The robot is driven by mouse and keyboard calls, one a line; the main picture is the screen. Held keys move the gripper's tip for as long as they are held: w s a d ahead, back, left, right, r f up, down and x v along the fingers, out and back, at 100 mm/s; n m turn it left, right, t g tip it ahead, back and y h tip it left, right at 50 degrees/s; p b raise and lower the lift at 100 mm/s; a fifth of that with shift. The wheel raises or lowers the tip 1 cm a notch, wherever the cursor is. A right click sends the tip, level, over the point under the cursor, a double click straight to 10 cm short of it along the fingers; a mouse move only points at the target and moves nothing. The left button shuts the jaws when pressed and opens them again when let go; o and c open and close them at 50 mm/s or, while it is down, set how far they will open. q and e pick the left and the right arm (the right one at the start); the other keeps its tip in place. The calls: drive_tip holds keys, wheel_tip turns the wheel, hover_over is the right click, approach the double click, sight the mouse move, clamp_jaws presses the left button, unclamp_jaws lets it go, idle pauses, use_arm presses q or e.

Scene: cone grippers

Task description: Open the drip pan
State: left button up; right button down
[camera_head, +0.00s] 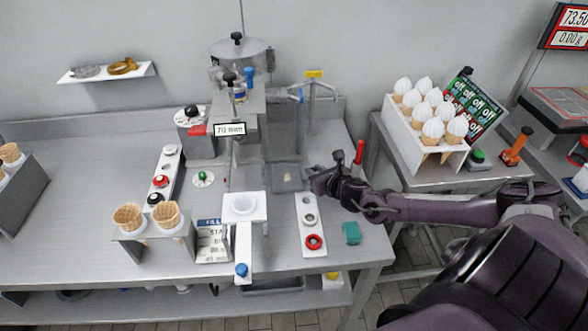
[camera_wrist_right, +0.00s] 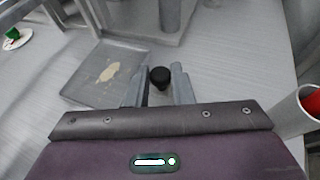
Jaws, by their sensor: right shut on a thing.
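The drip pan is a flat grey tray (camera_head: 287,190) below the machine in the head view, with a pale smear on its floor. It also shows in the right wrist view (camera_wrist_right: 85,88), left of my fingers. My right gripper (camera_head: 314,180) is at the right side of the pan. In the wrist view its two fingers (camera_wrist_right: 162,88) are shut on a small black knob (camera_wrist_right: 160,76). What the knob is fixed to is hidden. My left gripper is not in view.
A white stand with a cup (camera_head: 241,205) is front left of the pan. A white strip with rings (camera_head: 311,225), a teal block (camera_head: 351,233) and a red upright object (camera_head: 359,153) are near my right gripper. A cone rack (camera_head: 425,150) stands further right.

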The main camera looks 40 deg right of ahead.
drive_tip(key=s+d, duration=0.1)
drive_tip(key=d, duration=0.1)
drive_tip(key=s+d, duration=0.1)
drive_tip(key=d, duration=0.1)
drive_tip(key=shift+s+d, duration=0.1)
drive_tip(key=shift+s, duration=0.2)
drive_tip(key=c, duration=1.3)
unclamp_jaws()
drive_tip(key=shift+p+v, duration=0.4)
drive_tip(key=shift+v, duration=3.55)
